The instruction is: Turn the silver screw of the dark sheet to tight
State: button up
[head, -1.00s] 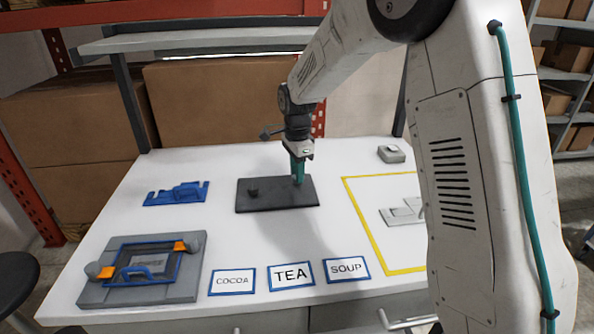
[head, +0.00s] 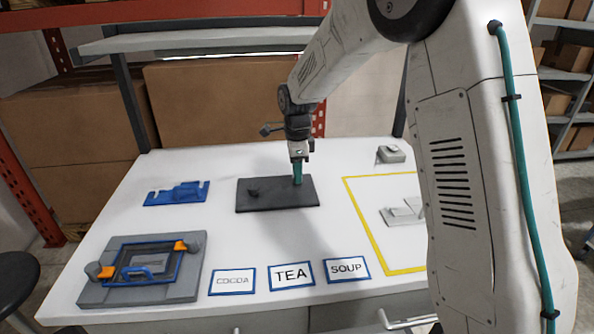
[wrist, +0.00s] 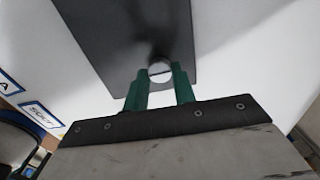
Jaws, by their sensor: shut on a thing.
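My gripper (head: 297,179) points straight down over the right part of the sheet. In the wrist view the silver screw (wrist: 159,72) shows as a round slotted head at the sheet's end. My green fingertips (wrist: 159,86) are shut on the screw, one at each side of its head. The slot runs nearly across the picture. In the head view the fingers hide the screw.
A blue bracket (head: 177,193) and a grey fixture with orange clips (head: 190,290) are on the left. Cards reading COCOA (head: 233,282), TEA (head: 291,276) and SOUP (head: 346,269) lie in front. A yellow outlined area (head: 375,241) with grey pieces is on the right.

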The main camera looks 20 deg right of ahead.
jog(key=o, duration=1)
jog(key=shift+w+r, duration=0.1)
jog(key=shift+r, duration=0.1)
jog(key=shift+f, duration=0.1)
notch_tip(320, 180, up, 8)
jog(key=shift+f, duration=0.1)
